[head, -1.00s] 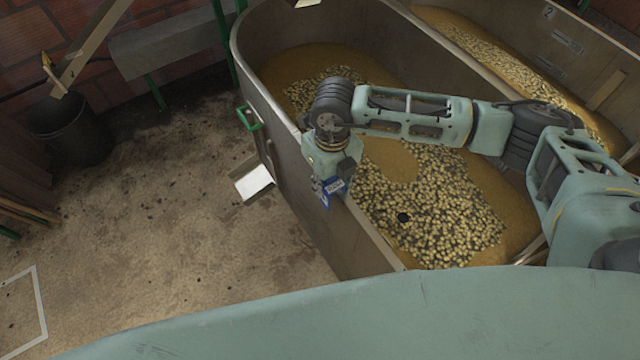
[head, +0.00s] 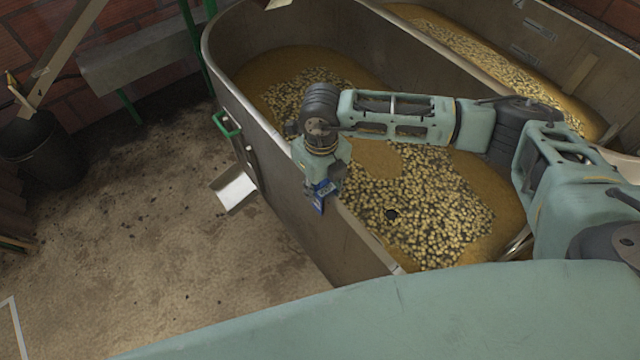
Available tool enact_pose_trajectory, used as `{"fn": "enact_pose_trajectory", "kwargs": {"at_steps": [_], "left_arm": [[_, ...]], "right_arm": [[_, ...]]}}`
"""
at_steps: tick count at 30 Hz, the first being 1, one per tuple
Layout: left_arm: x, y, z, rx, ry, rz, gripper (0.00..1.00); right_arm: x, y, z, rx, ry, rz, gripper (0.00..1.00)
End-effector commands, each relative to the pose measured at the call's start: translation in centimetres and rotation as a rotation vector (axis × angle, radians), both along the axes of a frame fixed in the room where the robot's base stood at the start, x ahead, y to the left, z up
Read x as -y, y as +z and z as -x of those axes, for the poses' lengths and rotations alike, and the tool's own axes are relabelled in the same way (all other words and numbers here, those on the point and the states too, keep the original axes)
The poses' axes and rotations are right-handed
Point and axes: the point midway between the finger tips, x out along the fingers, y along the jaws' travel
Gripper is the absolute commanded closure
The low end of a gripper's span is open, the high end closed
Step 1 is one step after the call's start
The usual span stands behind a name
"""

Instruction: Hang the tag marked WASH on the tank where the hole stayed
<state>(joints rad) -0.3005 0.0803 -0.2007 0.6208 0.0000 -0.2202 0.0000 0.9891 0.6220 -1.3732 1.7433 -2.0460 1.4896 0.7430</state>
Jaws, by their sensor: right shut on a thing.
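My right gripper (head: 318,190) is shut on a small blue tag (head: 323,192) with pale lettering too small to read. It holds the tag at the left rim of the near tank (head: 345,250); I cannot tell whether the tag touches the rim. My left gripper is not in view.
A green handle (head: 226,124) and a pale metal chute (head: 235,188) stick out from the near tank's left side. A dark bucket (head: 40,150) stands at the far left. The floor (head: 150,250) left of the tank is mostly clear.

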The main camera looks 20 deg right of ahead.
Motion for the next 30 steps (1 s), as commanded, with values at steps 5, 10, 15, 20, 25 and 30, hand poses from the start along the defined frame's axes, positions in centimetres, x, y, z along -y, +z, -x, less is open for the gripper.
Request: {"fn": "enact_pose_trajectory", "kwargs": {"at_steps": [5,10,15,20,25,30], "left_arm": [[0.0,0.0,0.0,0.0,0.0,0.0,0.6],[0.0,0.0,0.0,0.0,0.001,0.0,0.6],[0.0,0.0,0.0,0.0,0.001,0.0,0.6],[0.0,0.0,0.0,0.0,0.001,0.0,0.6],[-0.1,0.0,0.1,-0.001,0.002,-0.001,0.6],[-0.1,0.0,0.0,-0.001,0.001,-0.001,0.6]], "right_arm": [[0.0,0.0,0.0,0.0,0.0,0.0,0.92],[0.0,0.0,0.0,0.0,0.0,0.0,0.56],[0.0,0.0,0.0,0.0,0.0,0.0,0.45],[0.0,0.0,0.0,0.0,0.0,0.0,0.45],[0.0,0.4,0.0,0.001,0.0,0.0,0.45],[0.0,2.8,-0.2,0.004,0.0,-0.003,0.45]]}}
